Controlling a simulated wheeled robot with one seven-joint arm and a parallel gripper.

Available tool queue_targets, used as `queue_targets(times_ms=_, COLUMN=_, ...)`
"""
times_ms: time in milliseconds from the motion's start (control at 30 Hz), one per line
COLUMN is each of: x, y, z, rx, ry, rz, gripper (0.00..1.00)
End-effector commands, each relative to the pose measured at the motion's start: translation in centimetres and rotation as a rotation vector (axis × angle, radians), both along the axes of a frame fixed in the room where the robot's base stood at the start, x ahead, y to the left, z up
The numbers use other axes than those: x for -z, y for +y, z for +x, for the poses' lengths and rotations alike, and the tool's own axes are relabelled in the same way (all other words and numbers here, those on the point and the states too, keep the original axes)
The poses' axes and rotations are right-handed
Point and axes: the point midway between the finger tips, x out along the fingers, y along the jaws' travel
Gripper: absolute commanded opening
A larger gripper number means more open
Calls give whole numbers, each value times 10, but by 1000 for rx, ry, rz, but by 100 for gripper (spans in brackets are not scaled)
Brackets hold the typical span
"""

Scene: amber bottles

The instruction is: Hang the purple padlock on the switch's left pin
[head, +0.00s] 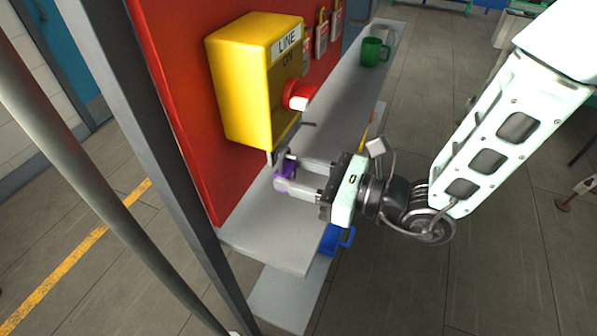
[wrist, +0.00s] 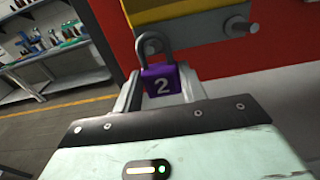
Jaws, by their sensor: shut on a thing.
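The switch is a yellow box (head: 245,85) with a red knob (head: 298,92), fixed to a red panel. A grey pin (head: 308,125) sticks out near its lower right edge; a pin on the right also shows in the wrist view (wrist: 240,27). The padlock's grey shackle (wrist: 141,50) points up, close to the box's lower edge. The left pin is not clearly visible; I cannot tell whether the shackle is around it or only beside it.
A grey shelf (head: 265,240) runs along the panel under my gripper. A green mug (head: 373,52) stands on its far end, and a blue mug (head: 335,238) is lower down. Tagged padlocks (head: 321,38) hang on the panel beyond the switch. A grey post (head: 170,160) stands at left.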

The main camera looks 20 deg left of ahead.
Motion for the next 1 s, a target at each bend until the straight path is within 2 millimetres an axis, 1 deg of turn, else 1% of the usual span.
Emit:
queue_targets(times_ms=67, x=0, y=0, z=0, rx=0, ry=0, rz=1, gripper=16)
queue_targets(times_ms=100, x=0, y=0, z=0, rx=0, ry=0, rz=1, gripper=52)
queue_targets(times_ms=133, x=0, y=0, z=0, rx=0, ry=0, rz=1, gripper=61)
queue_targets(times_ms=167, x=0, y=0, z=0, rx=0, ry=0, rz=0, gripper=67)
queue_targets(times_ms=600, x=0, y=0, z=0, rx=0, ry=0, rz=0, gripper=67)
queue_targets(times_ms=700, x=1, y=-4, z=0, rx=1, ry=0, rz=-1, gripper=67)
queue_targets(times_ms=767, x=1, y=-10, z=0, rx=2, ry=0, rz=-1, gripper=67)
queue_targets(times_ms=867, x=2, y=-25, z=-1, rx=4, ry=0, rz=-2, gripper=67)
queue_targets(times_ms=1000, x=1, y=-56, z=-3, rx=6, ry=0, rz=-1, gripper=67)
